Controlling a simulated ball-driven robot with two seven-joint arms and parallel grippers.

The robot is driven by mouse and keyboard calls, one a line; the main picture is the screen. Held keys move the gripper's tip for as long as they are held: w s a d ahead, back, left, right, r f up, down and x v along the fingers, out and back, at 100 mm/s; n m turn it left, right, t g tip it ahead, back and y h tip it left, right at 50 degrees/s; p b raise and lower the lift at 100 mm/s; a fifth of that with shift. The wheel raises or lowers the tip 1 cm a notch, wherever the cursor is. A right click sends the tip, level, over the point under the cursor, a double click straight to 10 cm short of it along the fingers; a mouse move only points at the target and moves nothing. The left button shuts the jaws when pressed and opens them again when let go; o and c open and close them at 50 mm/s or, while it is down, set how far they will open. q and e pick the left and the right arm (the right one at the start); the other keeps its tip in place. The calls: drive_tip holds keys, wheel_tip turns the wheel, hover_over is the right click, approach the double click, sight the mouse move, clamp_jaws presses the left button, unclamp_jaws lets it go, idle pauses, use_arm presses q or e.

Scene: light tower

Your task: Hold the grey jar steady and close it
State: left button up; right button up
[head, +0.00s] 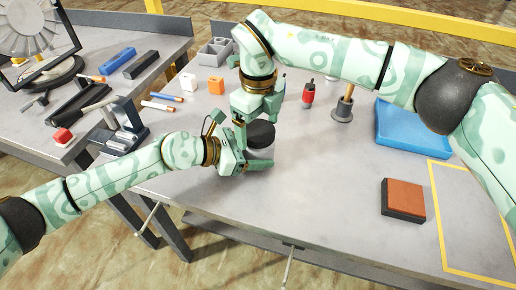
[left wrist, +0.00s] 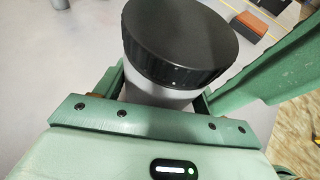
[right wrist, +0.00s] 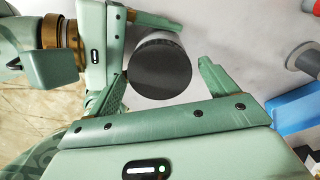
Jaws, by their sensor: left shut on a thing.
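The grey jar (left wrist: 158,97) stands on the table, its body mostly hidden in the head view. Its black lid (head: 261,134) sits on top and shows large in the left wrist view (left wrist: 180,42) and the right wrist view (right wrist: 161,68). I cannot tell how tight it is. My left gripper (head: 246,163) is shut on the jar's body, below the lid. My right gripper (head: 241,122) is open, pointing down at the jar. In the right wrist view its fingers (right wrist: 165,78) are on either side of the lid, with clear gaps.
A brown-topped block (head: 403,200) lies near the front right.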

drive_tip(key=c, duration=0.9)
drive_tip(key=o, duration=1.2)
drive_tip(key=shift+c, duration=0.2)
drive_tip(key=shift+r, duration=0.1)
use_arm(q)
drive_tip(key=o, duration=1.9)
drive_tip(key=shift+o, duration=0.2)
use_arm(e)
wheel_tip(320, 180, up, 12)
use_arm(q)
drive_tip(key=shift+a, duration=0.1)
